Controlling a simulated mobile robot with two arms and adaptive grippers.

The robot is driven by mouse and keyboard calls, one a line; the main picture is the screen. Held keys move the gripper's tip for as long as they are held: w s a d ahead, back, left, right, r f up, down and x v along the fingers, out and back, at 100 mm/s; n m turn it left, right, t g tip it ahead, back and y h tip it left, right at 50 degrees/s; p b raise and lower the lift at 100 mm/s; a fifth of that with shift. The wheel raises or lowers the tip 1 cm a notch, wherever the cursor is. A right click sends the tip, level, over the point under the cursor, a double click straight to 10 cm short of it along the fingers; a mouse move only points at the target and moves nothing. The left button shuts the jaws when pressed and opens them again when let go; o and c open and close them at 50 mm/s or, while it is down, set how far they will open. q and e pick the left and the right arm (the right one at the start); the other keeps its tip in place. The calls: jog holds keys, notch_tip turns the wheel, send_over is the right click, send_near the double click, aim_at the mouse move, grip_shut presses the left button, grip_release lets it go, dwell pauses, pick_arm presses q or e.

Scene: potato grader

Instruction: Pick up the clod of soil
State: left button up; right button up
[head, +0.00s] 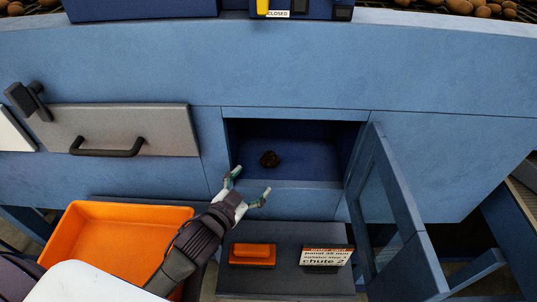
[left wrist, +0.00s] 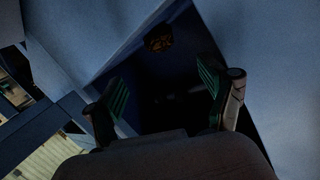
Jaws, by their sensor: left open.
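The clod of soil (head: 269,159) is a small dark brown lump on the floor of a dark blue compartment (head: 315,165) in the blue machine. It also shows in the left wrist view, near the top middle (left wrist: 158,40). My left gripper (head: 251,183) is open and empty at the lower left of the compartment's opening. Its two fingers are apart, and the clod lies beyond the fingertips, not touching them. In the left wrist view the gripper (left wrist: 162,92) points into the dark opening. My right gripper is not in view.
A door with a window (head: 388,205) stands open at the opening's right. An orange tray (head: 85,240) is at lower left. Below the opening, a grey ledge (head: 283,284) holds an orange block (head: 252,255) and a "chute 2" sign (head: 325,256). A closed grey hatch (head: 165,125) is at left.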

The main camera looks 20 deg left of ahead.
aim_at(269, 162)
pick_arm(q)
jog(key=x, duration=0.4)
jog(key=shift+d+p, duration=0.1)
jog(key=shift+p, duration=0.25)
jog(key=shift+w+f, duration=0.15)
jog(key=shift+w, duration=0.45)
jog(key=p+x, duration=0.1)
jog(key=x, duration=0.3)
jog(key=shift+w, duration=0.3)
jog(key=shift+w+f, duration=0.15)
jog(key=shift+f, duration=0.05)
jog(key=c, duration=1.3)
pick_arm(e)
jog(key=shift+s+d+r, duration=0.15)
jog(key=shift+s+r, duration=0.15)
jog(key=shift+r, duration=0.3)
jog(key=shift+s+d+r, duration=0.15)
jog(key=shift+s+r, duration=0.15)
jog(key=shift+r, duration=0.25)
pick_arm(q)
jog(key=shift+r, duration=0.1)
